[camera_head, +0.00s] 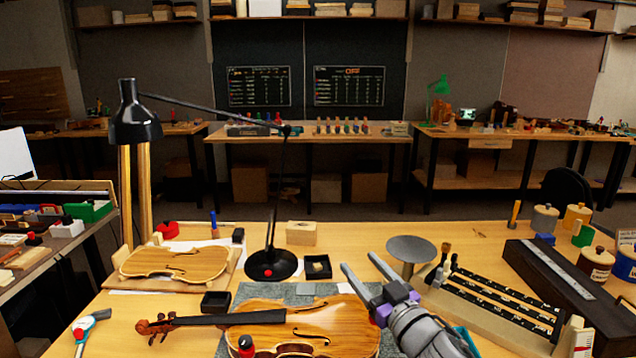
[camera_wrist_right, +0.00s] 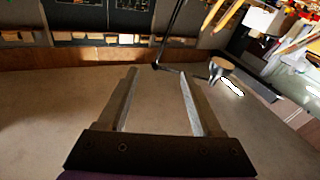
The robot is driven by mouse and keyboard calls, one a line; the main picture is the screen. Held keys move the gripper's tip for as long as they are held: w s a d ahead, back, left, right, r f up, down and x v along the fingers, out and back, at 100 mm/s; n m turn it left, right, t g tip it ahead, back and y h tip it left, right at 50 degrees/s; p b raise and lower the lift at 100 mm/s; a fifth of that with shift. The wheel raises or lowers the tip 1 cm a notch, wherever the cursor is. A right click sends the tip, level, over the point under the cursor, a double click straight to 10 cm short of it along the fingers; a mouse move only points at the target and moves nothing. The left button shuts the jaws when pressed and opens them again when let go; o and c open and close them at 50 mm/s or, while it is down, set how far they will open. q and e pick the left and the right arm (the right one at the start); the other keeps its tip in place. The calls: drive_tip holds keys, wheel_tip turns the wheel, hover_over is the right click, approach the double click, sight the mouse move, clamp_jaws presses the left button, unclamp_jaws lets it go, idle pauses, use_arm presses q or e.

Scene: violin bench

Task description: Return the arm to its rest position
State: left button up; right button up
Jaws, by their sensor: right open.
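My right gripper (camera_head: 358,261) reaches in from the lower right in the head view. Its two fingers are spread apart with nothing between them, and they point away over the bench. It hangs over the right side of a violin (camera_head: 330,318) lying on a grey mat (camera_head: 232,346); the arm hides part of that side. The right wrist view also shows the open, empty fingers (camera_wrist_right: 158,73). My left gripper is not in view.
A black lamp (camera_head: 272,265) stands behind the violin, its arm reaching left. A round grey disc stand (camera_head: 411,248) is just right of the fingers. A slotted rack (camera_head: 500,308) and several pots stand at the right. A violin plate (camera_head: 175,262) lies at the left.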

drive_tip(key=s+d+f+m+g+h, duration=0.6)
drive_tip(key=s+d+f+h, duration=0.45)
drive_tip(key=s+f, duration=0.45)
drive_tip(key=s+a+f+g+y+p, duration=0.1)
drive_tip(key=s+f+g, duration=0.3)
drive_tip(key=s+f, duration=0.5)
drive_tip(key=s+a+f+g+y, duration=0.1)
drive_tip(key=s+f+g, duration=0.2)
drive_tip(key=s+f, duration=0.55)
wheel_tip(320, 180, up, 20)
drive_tip(key=p, duration=1.6)
drive_tip(key=shift+r+t, duration=0.25)
drive_tip(key=shift+t, duration=0.15)
drive_tip(key=shift+o, duration=0.8)
drive_tip(key=shift+w+r+p, duration=0.15)
drive_tip(key=shift+r+p, duration=0.15)
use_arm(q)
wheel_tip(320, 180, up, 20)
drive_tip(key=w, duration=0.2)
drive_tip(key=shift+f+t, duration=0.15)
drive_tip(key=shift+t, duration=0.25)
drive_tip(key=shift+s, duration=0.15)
